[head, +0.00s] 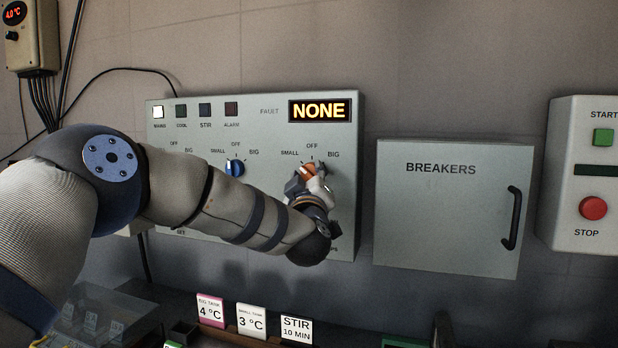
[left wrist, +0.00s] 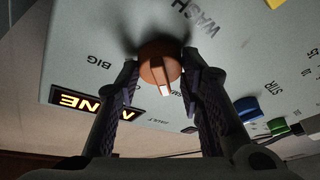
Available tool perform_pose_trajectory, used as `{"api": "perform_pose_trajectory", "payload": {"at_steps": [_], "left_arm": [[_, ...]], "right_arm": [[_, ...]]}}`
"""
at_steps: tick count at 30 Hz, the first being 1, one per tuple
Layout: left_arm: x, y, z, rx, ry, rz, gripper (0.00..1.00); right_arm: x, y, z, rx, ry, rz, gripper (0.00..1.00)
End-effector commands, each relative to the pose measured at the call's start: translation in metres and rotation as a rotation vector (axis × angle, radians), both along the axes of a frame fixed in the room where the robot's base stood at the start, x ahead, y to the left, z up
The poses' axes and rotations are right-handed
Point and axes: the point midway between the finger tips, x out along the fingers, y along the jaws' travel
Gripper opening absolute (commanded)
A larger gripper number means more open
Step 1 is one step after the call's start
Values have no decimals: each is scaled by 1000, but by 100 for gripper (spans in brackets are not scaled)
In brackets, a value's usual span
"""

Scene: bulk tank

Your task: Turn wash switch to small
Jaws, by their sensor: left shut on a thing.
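The wash switch is an orange knob (head: 308,168) on the lower right of the grey control panel (head: 345,130), with SMALL, OFF and BIG printed around it. My left gripper (head: 312,184) reaches it from the front and covers most of it in the head view. In the left wrist view the orange knob (left wrist: 158,66) sits between the two fingers of my left gripper (left wrist: 160,74), shut on it. Its white pointer mark faces down in that view, near the partly hidden SMALL label. The exact setting is hard to tell. My right gripper is not in view.
A blue knob (head: 235,168) sits left of the wash switch. The fault display (head: 320,110) reads NONE. The breakers box (head: 450,210) stands right of the panel, and a start/stop box (head: 590,175) is farther right. Label cards (head: 251,320) stand below.

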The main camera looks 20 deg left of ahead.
Motion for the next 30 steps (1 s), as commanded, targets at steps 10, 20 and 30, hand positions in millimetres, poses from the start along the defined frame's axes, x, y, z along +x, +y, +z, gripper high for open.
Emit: {"api": "perform_pose_trajectory", "payload": {"at_steps": [10, 20, 30], "left_arm": [[0, 0, -1, 0, 3, -1, 54], [-33, -10, -10, 2, 5, -5, 54], [-105, -29, -30, 2, 4, -3, 54]], "right_arm": [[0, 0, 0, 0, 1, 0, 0], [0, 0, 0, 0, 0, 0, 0], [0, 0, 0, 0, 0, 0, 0]]}}
